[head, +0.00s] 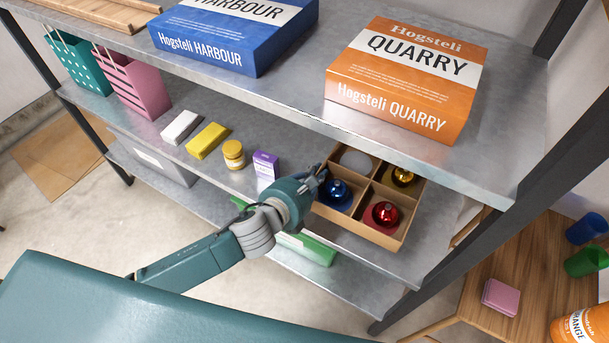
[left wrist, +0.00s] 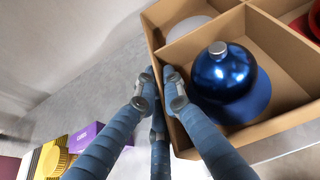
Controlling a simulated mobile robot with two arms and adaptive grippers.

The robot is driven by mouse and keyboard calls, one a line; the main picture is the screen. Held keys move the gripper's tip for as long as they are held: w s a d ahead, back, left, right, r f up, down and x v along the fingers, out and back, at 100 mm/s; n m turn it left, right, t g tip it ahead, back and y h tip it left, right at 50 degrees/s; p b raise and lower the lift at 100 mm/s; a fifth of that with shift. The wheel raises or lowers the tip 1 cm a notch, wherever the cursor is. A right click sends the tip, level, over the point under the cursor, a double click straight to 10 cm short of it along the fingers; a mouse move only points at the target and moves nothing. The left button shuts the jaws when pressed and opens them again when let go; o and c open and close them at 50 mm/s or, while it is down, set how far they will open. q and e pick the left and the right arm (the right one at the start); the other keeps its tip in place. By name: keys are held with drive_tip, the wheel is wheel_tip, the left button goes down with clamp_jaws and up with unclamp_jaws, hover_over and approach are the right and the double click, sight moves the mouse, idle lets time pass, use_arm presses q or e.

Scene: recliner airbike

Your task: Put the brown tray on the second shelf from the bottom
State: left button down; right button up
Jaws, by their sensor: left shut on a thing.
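The brown tray (head: 378,234) is an open cardboard-brown box with dividers. It holds a blue ball (head: 336,193), a red ball (head: 385,213), a gold ball (head: 402,177) and a pale round thing (head: 356,161). It appears to sit on the middle visible shelf (head: 235,188), near its right end, partly under the shelf above. My left gripper (head: 317,178) is shut on the tray's left side wall. In the left wrist view its fingers (left wrist: 160,90) straddle that wall beside the blue ball (left wrist: 224,80). My right gripper is not in view.
A purple box (head: 266,165), yellow jar (head: 233,154), yellow block (head: 207,141) and white block (head: 181,127) stand left of the tray. Orange (head: 410,75) and blue (head: 235,35) boxes stand on the shelf above. A dark post rises at the right. A green item (head: 308,247) lies below.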

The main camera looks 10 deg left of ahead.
use_arm(q)
wheel_tip(320, 180, down, 6)
drive_tip(key=shift+f+b, duration=0.25)
drive_tip(key=shift+b, duration=0.25)
drive_tip(key=c, duration=2.3)
unclamp_jaws()
drive_tip(key=shift+f, duration=0.25)
drive_tip(key=o, duration=0.4)
drive_tip(key=shift+r, duration=0.25)
drive_tip(key=v, duration=1.2)
drive_tip(key=shift+f, duration=0.1)
